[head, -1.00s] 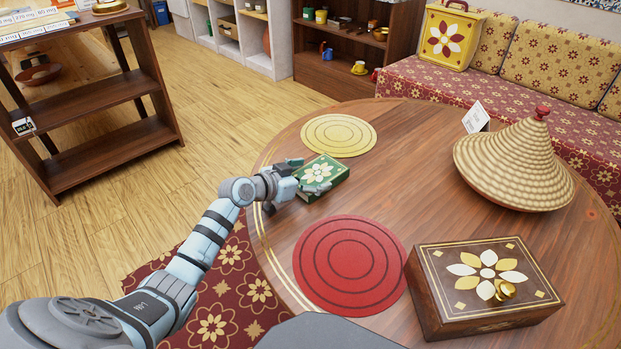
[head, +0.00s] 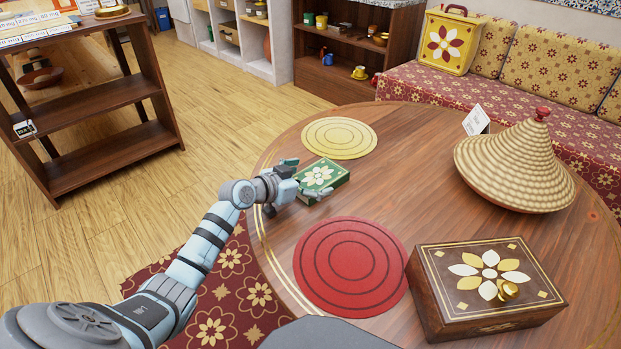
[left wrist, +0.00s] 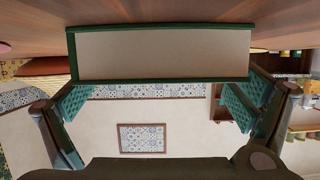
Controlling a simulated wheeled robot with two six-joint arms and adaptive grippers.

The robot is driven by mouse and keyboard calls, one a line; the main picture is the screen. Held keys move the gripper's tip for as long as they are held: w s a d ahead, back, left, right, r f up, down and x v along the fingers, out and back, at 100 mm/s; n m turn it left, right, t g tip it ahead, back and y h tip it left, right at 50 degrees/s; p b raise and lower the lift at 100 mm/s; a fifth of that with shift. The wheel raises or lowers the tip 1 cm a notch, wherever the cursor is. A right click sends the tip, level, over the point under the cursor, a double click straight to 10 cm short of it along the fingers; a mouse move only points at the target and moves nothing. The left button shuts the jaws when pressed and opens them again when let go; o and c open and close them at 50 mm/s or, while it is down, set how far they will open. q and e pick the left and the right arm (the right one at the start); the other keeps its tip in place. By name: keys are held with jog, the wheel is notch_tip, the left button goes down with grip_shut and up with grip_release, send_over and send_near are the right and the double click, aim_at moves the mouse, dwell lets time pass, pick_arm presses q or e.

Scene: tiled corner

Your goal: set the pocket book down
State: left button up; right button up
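The pocket book (head: 335,178) is green with a cream and yellow flower on its cover. It lies flat, cover up, at or just above the left edge of the round wooden table (head: 420,165); I cannot tell whether it touches the wood. My left gripper (head: 304,178) has its fingers on two opposite sides of the book and is shut on it. In the left wrist view, the book's cream page edge (left wrist: 160,54) fills the space between the fingers, and the fingertips are partly hidden behind it. My right gripper is not in view.
A yellow round mat (head: 340,138) lies behind the book and a red one (head: 350,268) in front. A flowered wooden box (head: 440,300), a woven cone lid (head: 515,170) and a white card (head: 476,121) stand to the right. Bare wood lies right of the book.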

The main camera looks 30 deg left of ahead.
pick_arm(q)
jog(key=shift+s+d+f, duration=0.2)
jog(key=shift+s+f, duration=0.1)
jog(key=shift+f, duration=0.45)
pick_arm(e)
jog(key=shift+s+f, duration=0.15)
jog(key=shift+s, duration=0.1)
pick_arm(q)
jog(key=shift+r, duration=0.1)
jog(key=shift+r+p, duration=0.25)
jog(key=shift+p, duration=0.15)
jog(key=shift+w+r+p, duration=0.15)
jog(key=shift+r+p, duration=0.25)
jog(key=shift+p, duration=0.05)
jog(key=p+v, duration=0.2)
jog(key=v, duration=0.4)
jog(key=shift+a+r+p, duration=0.2)
jog(key=shift+a+p, duration=0.1)
jog(key=p+v, duration=0.1)
jog(key=v, duration=0.4)
jog(key=shift+s+a+p, duration=0.1)
jog(key=shift+s+p, duration=0.2)
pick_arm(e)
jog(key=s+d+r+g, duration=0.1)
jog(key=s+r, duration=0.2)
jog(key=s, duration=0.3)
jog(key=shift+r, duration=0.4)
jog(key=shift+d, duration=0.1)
